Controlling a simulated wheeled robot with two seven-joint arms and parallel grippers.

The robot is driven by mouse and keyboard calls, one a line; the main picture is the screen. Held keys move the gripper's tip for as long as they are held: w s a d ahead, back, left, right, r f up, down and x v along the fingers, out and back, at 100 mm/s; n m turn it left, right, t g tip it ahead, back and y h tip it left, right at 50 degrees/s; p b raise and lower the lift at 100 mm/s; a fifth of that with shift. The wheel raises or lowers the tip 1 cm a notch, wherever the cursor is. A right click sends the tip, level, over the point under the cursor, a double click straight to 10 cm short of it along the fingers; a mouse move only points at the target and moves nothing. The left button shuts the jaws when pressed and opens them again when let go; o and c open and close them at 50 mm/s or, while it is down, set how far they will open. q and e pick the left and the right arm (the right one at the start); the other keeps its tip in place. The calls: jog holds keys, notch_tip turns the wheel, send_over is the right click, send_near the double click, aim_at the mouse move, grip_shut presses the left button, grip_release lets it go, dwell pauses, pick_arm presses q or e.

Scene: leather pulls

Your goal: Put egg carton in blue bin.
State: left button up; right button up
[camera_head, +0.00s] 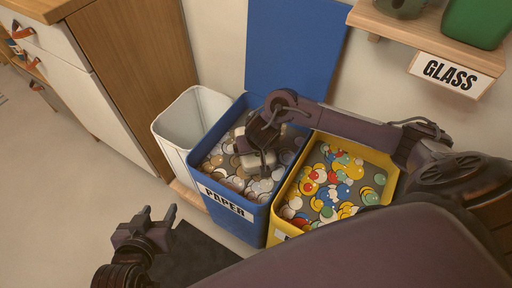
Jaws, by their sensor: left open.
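The blue bin (226,200), labelled PAPER, stands in the middle with its lid (293,50) raised against the wall. It is filled with many pale, brown and grey round pieces. My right gripper (256,158) points down into the blue bin's opening. A pale beige piece (262,159) shows at its fingers; it may be the egg carton, but its shape is mostly hidden. I cannot tell whether the fingers grip it. My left gripper (159,213) is open and empty, low at the left, in front of the bins.
A yellow bin (386,183) with colourful round pieces stands right of the blue bin, under my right arm. An open white bin (163,136) stands left. A wooden cabinet (135,70) is at the left. A shelf labelled GLASS (450,73) hangs upper right.

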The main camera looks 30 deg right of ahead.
jog(key=shift+s, duration=0.15)
jog(key=shift+d+f, duration=0.1)
jog(key=o, duration=0.7)
